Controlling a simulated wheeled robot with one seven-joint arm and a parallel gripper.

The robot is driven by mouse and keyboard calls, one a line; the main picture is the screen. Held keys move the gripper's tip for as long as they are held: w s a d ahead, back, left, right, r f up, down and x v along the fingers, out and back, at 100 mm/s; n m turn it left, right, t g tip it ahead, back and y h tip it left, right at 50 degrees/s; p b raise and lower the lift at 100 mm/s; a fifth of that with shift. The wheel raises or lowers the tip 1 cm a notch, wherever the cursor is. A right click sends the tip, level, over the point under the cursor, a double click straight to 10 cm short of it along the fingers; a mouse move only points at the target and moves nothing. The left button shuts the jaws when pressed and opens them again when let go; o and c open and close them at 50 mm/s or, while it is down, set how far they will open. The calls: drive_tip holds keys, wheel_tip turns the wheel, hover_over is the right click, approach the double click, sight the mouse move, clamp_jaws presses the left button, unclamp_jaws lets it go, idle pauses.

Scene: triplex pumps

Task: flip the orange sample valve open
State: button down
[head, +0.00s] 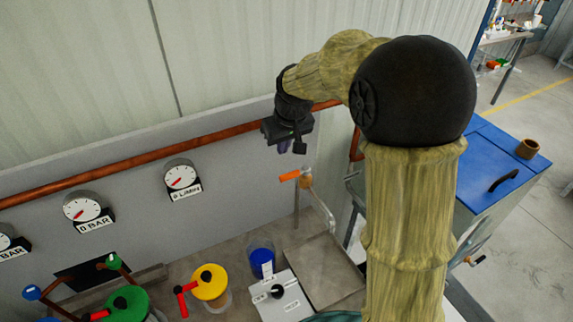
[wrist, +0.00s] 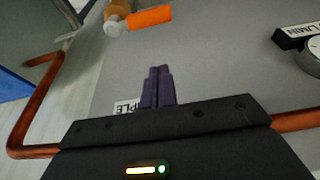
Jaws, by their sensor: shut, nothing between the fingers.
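The orange valve handle (head: 290,176) sits on a brass-coloured valve body (head: 306,181) on a thin upright pipe, in the head view right of centre. The handle lies roughly level and points left. In the wrist view the orange handle (wrist: 151,17) and the brass body (wrist: 118,12) show at the top. My gripper (head: 284,147) is above the handle and apart from it. In the wrist view its fingers (wrist: 158,75) are together and hold nothing. A white label (wrist: 127,107), partly hidden by my gripper, ends in "PLE".
A copper pipe (head: 130,164) runs along the wall behind. A curved grey spout (head: 322,208) drops from the valve towards a tray (head: 325,268). Gauges (head: 181,178) hang at left. A blue cup (head: 262,260) and a yellow-topped pump (head: 209,283) stand below left. A blue-topped cabinet (head: 492,165) is right.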

sight(290, 176)
wheel_tip(290, 176, down, 6)
drive_tip(key=s+p, duration=0.1)
drive_tip(key=p, duration=0.2)
drive_tip(key=shift+s+d, duration=0.35)
drive_tip(key=shift+r, duration=0.15)
drive_tip(key=shift+d, duration=0.1)
idle(0.4)
